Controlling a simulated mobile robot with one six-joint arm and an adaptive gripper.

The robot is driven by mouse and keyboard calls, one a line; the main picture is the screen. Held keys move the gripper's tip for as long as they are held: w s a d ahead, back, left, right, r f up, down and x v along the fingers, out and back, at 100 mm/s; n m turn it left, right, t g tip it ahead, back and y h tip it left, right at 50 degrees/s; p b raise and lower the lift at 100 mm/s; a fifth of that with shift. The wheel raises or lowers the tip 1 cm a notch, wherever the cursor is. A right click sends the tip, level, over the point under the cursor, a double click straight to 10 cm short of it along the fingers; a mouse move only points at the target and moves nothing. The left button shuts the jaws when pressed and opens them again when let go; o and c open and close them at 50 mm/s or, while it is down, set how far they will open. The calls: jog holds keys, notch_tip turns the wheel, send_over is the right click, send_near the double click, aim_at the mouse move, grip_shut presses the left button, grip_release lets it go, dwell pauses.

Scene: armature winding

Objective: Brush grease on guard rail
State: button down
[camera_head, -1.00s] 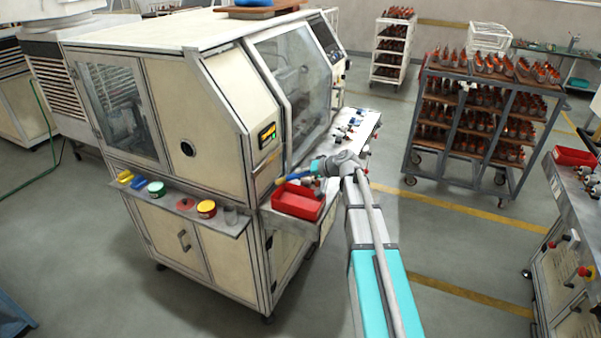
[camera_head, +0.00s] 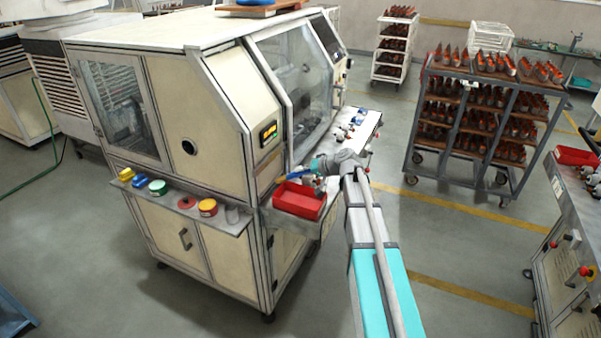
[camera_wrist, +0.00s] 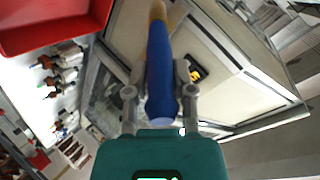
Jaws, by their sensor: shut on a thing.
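My gripper (camera_head: 318,167) is in front of the machine (camera_head: 222,107), just above a red bin. In the wrist view my gripper (camera_wrist: 160,92) is shut on the blue handle of a brush (camera_wrist: 160,70), whose tan end points to the top edge of that view. The brush (camera_head: 305,178) also shows small in the head view, pointing left toward the machine's corner. The framed glass guard (camera_head: 290,72) is shown on the machine front behind my gripper. I cannot tell which bar is the guard rail, or whether the bristles touch anything.
The red bin (camera_head: 298,200) sits on the machine's side ledge, close below my gripper. A green-banded tin (camera_head: 157,188) and a yellow tin with a red lid (camera_head: 208,208) stand on the left shelf (camera_head: 185,213). A loaded rack (camera_head: 480,115) stands right.

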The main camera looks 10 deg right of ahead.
jog(key=shift+w+a, duration=1.05)
jog(key=shift+a, duration=0.3)
jog(key=shift+w+a, duration=1)
jog(key=shift+a, duration=0.35)
jog(key=shift+w+a, duration=0.5)
jog(key=shift+a, duration=0.1)
jog(key=shift+w+d, duration=0.1)
jog(key=shift+w+d, duration=1)
jog(key=shift+w, duration=0.15)
jog(key=shift+w+d, duration=0.5)
jog(key=shift+w, duration=0.2)
jog(key=shift+w+d, duration=0.45)
jog(key=shift+w, duration=0.2)
jog(key=shift+w+d, duration=0.5)
jog(key=shift+w, duration=0.2)
jog(key=shift+w+d, duration=0.5)
jog(key=shift+w, duration=0.15)
